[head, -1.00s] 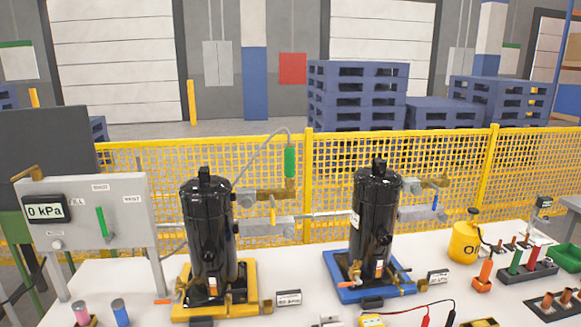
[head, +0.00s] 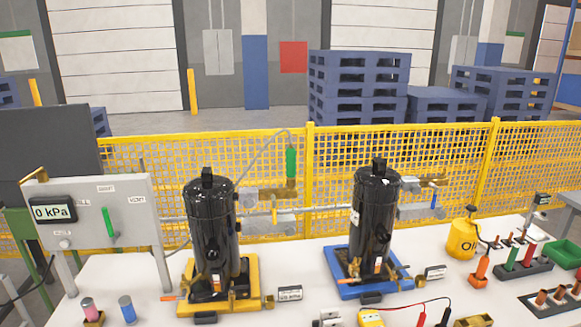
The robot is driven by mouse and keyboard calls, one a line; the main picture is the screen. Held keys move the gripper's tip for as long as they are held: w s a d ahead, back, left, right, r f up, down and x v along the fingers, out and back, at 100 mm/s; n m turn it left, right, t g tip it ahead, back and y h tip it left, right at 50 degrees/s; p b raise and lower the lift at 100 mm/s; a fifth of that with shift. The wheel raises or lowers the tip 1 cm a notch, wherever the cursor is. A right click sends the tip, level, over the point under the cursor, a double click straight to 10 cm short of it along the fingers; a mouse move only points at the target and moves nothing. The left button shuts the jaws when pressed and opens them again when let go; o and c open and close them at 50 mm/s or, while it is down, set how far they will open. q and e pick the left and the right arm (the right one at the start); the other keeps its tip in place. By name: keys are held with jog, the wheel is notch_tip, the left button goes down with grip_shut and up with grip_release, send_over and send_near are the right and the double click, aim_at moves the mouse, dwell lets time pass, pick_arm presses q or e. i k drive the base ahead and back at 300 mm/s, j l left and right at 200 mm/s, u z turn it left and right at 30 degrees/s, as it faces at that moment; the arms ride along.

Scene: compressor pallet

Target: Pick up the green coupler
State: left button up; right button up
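A green coupler (head: 291,162) hangs upright at the end of a thin grey hose (head: 262,150), in front of the yellow mesh fence. It is behind and between the two black compressors, above a brass fitting (head: 291,187); I cannot tell whether it touches that fitting. The left compressor (head: 209,230) stands on a yellow base, the right compressor (head: 374,220) on a blue base. Neither of my grippers shows in the head view.
A grey panel (head: 133,210) with a 0 kPa display and a green lever stands at left. A yellow oil can (head: 462,240), a rack (head: 520,266) with coloured handles and a green tray (head: 565,252) are at right. The white table (head: 318,262) is clear between the compressors.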

aim_at(290, 151)
jog(key=i+j, duration=0.45)
jog(key=j, duration=0.15)
jog(key=i+j, duration=0.45)
jog(key=j+z, duration=0.1)
jog(key=z, duration=1.3)
